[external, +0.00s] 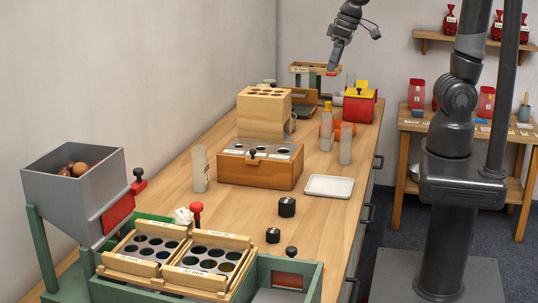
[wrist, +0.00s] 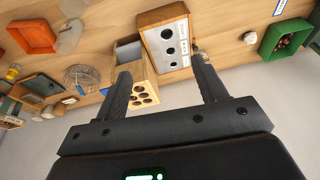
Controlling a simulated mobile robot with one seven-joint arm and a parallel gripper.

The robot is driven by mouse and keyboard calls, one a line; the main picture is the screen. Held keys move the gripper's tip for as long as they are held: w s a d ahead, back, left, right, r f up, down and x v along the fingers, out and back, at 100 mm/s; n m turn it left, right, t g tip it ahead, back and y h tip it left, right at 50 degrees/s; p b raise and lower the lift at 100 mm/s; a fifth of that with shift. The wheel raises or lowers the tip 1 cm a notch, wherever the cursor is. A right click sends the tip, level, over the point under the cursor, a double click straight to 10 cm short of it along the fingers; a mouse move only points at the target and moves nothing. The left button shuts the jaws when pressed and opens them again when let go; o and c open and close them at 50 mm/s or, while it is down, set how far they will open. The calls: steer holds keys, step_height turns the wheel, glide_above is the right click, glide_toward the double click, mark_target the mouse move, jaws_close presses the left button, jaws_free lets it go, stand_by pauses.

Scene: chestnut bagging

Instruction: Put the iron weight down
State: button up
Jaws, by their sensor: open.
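Two short black cylinders that look like iron weights stand on the wooden bench in the external view: one (external: 287,207) in front of the white tray, a smaller one (external: 273,235) nearer the green frame. I cannot tell which is the task's weight. My gripper (external: 333,67) is high over the far part of the bench, well away from both. In the wrist view my gripper (wrist: 161,66) has its two fingers wide apart with nothing held between them. I cannot make out either black cylinder for sure in the wrist view.
A grey hopper (external: 70,190) and green frame (external: 305,270) fill the near end. Bare wood surrounds the black cylinders.

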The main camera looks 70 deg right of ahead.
steer(key=s+d+r+t, duration=0.2)
steer(key=s+d, duration=0.7)
steer(key=s, duration=0.3)
steer(key=shift+s+d+r+h, duration=0.25)
steer(key=shift+d+r+h, duration=0.05)
steer(key=shift+r+h, duration=0.1)
steer(key=shift+o, duration=0.5)
